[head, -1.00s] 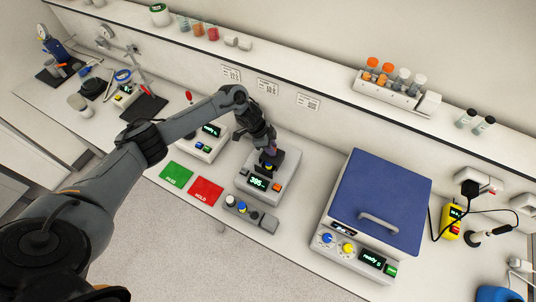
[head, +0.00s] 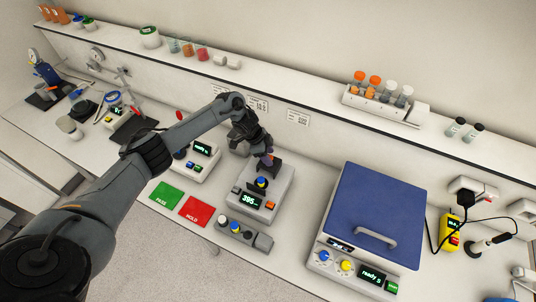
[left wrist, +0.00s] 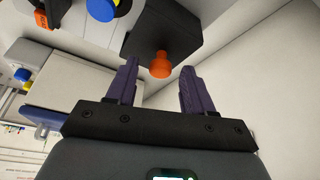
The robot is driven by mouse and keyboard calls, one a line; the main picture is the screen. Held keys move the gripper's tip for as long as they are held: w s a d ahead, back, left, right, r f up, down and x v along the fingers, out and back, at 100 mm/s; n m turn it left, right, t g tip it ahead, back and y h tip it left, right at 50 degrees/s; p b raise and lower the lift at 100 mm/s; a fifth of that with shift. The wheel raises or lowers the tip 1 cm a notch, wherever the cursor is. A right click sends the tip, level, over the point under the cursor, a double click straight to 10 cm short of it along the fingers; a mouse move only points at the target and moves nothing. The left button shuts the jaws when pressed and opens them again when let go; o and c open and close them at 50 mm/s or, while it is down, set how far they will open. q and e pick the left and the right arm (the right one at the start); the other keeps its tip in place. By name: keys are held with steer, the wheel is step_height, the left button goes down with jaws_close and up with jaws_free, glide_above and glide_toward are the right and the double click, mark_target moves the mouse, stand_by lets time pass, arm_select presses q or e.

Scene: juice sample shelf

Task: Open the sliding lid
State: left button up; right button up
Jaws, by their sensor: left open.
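A small grey instrument (head: 277,190) on the bench has a green-lit display reading 395. In the left wrist view the open fingers (left wrist: 160,85) point at a black block (left wrist: 165,30) with an orange knob (left wrist: 161,65). The knob lies in the gap between the fingers, apart from both. Which part is the sliding lid I cannot tell for sure. My right gripper is not in view.
A larger instrument with a blue lid (head: 378,200) and handle stands to the right. A green PASS mat (head: 166,196) and red HOLD mat (head: 194,211) lie to the left. A low rack with bottles (head: 243,233) stands in front. A shelf runs behind.

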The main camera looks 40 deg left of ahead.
arm_select(q)
steer(key=shift+r, duration=0.1)
steer(key=b+v, duration=0.1)
steer(key=v, duration=0.9)
steer(key=shift+r, duration=0.3)
steer(key=shift+s, duration=0.1)
steer(key=d+f+m+t+p, duration=0.1)
steer(key=d+f, duration=0.2)
steer(key=d, duration=0.4)
steer(key=d+f+m+t+p, duration=0.1)
steer(key=d+f, duration=0.2)
steer(key=d, duration=0.4)
steer(key=s+d+t+p, duration=0.2)
steer(key=s+d, duration=0.3)
steer(key=d, duration=0.6)
steer(key=s+a+r+n+g+y+p, duration=0.1)
steer(key=s+r+n, duration=0.2)
steer(key=s, duration=0.8)
steer(key=s+a+r+n+g+y+p, duration=0.2)
steer(key=s+r+n, duration=0.2)
steer(key=s+n, duration=0.3)
steer(key=s, duration=0.4)
steer(key=shift+s+a+r, duration=0.2)
steer(key=shift+s+r, duration=0.05)
steer(key=shift+s, duration=0.1)
